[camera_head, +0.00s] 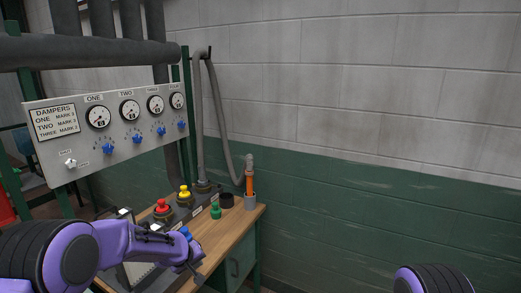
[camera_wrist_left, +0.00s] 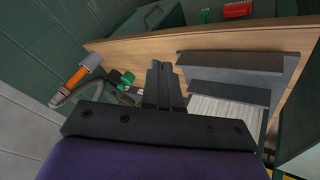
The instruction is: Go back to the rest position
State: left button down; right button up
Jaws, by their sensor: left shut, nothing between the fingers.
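My left gripper (camera_head: 192,272) is at the end of the purple and black arm that comes in from the left, over the front part of the wooden workbench (camera_head: 222,250). Its black fingers also show in the left wrist view (camera_wrist_left: 164,85), where they are together with nothing between them. Part of my right arm shows at the bottom right of the head view, but its gripper is out of the picture.
A damper panel (camera_head: 110,129) with dials and blue knobs hangs above the bench. Red (camera_head: 162,206), yellow (camera_head: 184,192) and green (camera_head: 215,211) knobs stand on the bench. A grey hose (camera_head: 219,110) with an orange-handled piece (camera_head: 249,185) is at its back. The wall (camera_head: 370,220) to the right is bare.

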pick_arm(q)
jog(key=s+a+f+n+t+y+b, duration=0.1)
jog(key=s+a+f+y+b, duration=0.35)
jog(key=s+f, duration=1.3)
jog(key=s+a+f+g+b, duration=0.1)
jog(key=s+f+b, duration=0.2)
jog(key=s, duration=0.6)
jog(key=s+a+f+g+b, duration=0.2)
jog(key=s+f, duration=0.4)
jog(key=s, duration=0.4)
jog(key=s+a+f+g+b, duration=0.1)
jog(key=s+f+b, duration=0.4)
jog(key=s, duration=0.5)
jog(key=shift+a+f+m+g, duration=0.3)
jog(key=shift+a+f, duration=0.05)
jog(key=shift+a, duration=0.15)
jog(key=shift+s, duration=0.1)
